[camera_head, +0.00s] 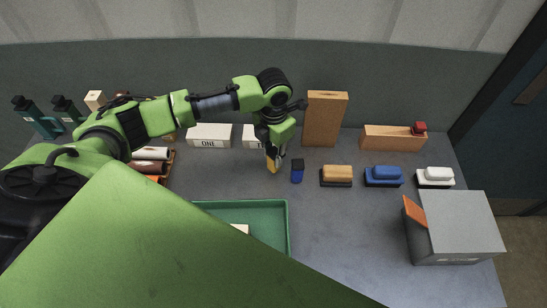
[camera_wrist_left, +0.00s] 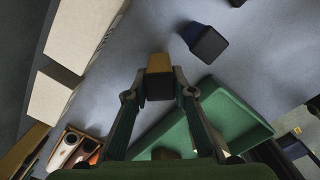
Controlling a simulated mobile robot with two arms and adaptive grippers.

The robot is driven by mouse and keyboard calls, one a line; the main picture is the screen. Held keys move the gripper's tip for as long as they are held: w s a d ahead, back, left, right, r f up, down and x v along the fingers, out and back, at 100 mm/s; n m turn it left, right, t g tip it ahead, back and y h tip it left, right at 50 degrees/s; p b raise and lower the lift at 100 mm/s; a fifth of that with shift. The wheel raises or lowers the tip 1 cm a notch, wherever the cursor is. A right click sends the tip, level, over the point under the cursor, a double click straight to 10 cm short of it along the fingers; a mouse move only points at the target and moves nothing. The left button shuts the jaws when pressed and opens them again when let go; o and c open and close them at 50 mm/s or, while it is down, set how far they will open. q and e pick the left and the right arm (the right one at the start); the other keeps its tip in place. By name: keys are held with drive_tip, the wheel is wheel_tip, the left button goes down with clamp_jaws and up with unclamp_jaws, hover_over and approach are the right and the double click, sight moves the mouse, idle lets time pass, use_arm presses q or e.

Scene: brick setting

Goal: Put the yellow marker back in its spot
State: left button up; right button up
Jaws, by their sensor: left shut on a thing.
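My left gripper (camera_head: 274,154) points down over the grey table, left of a standing blue-and-black marker (camera_head: 297,171). It is shut on the yellow marker (camera_head: 270,164), which has a dark end. In the left wrist view the yellow marker (camera_wrist_left: 159,63) sits between the fingertips (camera_wrist_left: 160,85), its black end toward the camera. The blue-and-black marker (camera_wrist_left: 204,40) stands apart from it there. I cannot tell whether the yellow marker touches the table. My right gripper is not in view.
A green tray (camera_head: 287,232) lies in front. White boxes (camera_head: 209,135) and a tall brown box (camera_head: 325,118) stand behind. Tan (camera_head: 336,174), blue (camera_head: 384,175) and white (camera_head: 435,176) block-like things line the right. A grey box (camera_head: 460,225) stands front right. Table between is clear.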

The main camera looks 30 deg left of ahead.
use_arm(q)
wheel_tip(320, 180, down, 2)
drive_tip(key=shift+s+f+p, duration=0.1)
drive_tip(key=shift+f+p, duration=0.15)
drive_tip(key=shift+p, duration=0.15)
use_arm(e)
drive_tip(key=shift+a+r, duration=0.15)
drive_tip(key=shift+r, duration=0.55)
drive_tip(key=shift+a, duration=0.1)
use_arm(q)
drive_tip(key=o, duration=0.9)
drive_tip(key=shift+f, duration=0.15)
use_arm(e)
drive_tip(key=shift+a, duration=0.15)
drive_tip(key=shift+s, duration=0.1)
use_arm(q)
wheel_tip(320, 180, up, 11)
drive_tip(key=b, duration=0.3)
drive_tip(key=shift+r, duration=0.7)
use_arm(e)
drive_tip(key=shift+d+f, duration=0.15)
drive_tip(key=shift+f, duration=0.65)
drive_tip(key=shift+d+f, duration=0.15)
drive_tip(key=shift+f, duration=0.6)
